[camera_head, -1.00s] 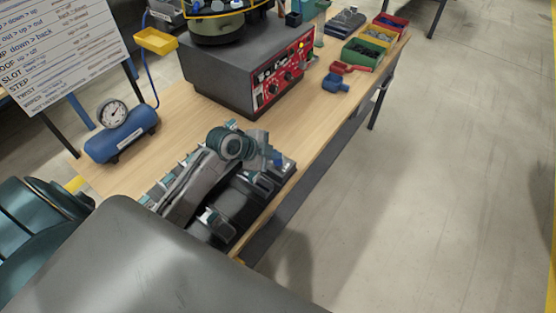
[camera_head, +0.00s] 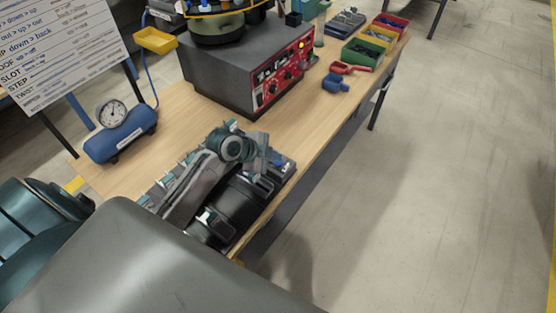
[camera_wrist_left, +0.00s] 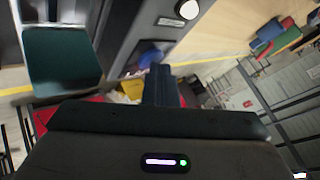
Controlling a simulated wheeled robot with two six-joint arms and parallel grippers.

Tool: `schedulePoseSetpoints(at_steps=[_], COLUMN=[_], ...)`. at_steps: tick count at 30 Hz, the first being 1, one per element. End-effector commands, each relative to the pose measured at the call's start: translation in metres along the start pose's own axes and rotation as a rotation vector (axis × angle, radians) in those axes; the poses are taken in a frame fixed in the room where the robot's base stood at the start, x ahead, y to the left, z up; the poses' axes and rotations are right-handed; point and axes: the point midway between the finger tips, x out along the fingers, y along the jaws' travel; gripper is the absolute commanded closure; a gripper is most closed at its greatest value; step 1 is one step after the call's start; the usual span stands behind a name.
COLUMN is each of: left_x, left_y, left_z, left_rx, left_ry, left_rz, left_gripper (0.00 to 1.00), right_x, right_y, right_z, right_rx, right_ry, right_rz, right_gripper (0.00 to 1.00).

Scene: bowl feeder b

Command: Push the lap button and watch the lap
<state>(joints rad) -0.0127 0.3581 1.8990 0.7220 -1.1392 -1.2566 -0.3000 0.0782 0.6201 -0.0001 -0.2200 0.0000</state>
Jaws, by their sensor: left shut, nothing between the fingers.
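A dark station (camera_head: 287,172) sits at the table's front edge, partly hidden by my left arm. A small blue part (camera_head: 279,162) shows on it; in the left wrist view a blurred blue part (camera_wrist_left: 152,54) lies just beyond the fingertips. I cannot tell for sure that it is the lap button. My left gripper (camera_head: 262,160) is shut and empty, close over the station; its fingers (camera_wrist_left: 162,80) point at the blue part. Contact cannot be made out. A white round dome (camera_wrist_left: 188,9) sits on the grey panel in the wrist view. My right gripper is out of view.
A bowl feeder on a grey box with a red control panel (camera_head: 283,76) stands at the back. A blue tank with a gauge (camera_head: 121,136) stands left. Coloured bins (camera_head: 362,52) and a blue scoop-like part (camera_head: 335,83) lie right. The wooden table (camera_head: 190,118) is clear between.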

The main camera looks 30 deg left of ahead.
Motion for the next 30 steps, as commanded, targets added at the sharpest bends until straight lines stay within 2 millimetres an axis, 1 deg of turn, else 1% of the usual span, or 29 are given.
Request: schedulePoseSetpoints(at_steps=[5, 13, 24, 30], left_x=[-0.002, -0.011, -0.012, -0.022], left_y=[-0.001, -0.008, -0.009, -0.016], left_z=[-0.001, -0.008, -0.009, -0.016], left_rx=[-0.001, -0.001, 0.000, 0.000], left_ry=[-0.001, -0.001, 0.000, 0.000], left_rz=[0.002, 0.001, 0.001, 0.000], left_gripper=[1.00, 1.00, 1.00, 1.00], right_x=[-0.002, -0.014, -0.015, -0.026], right_y=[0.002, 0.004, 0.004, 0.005], right_z=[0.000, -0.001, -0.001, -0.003], right_rx=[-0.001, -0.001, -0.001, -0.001], right_ry=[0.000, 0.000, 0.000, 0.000], right_rz=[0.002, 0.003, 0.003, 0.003], right_gripper=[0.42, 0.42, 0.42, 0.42])
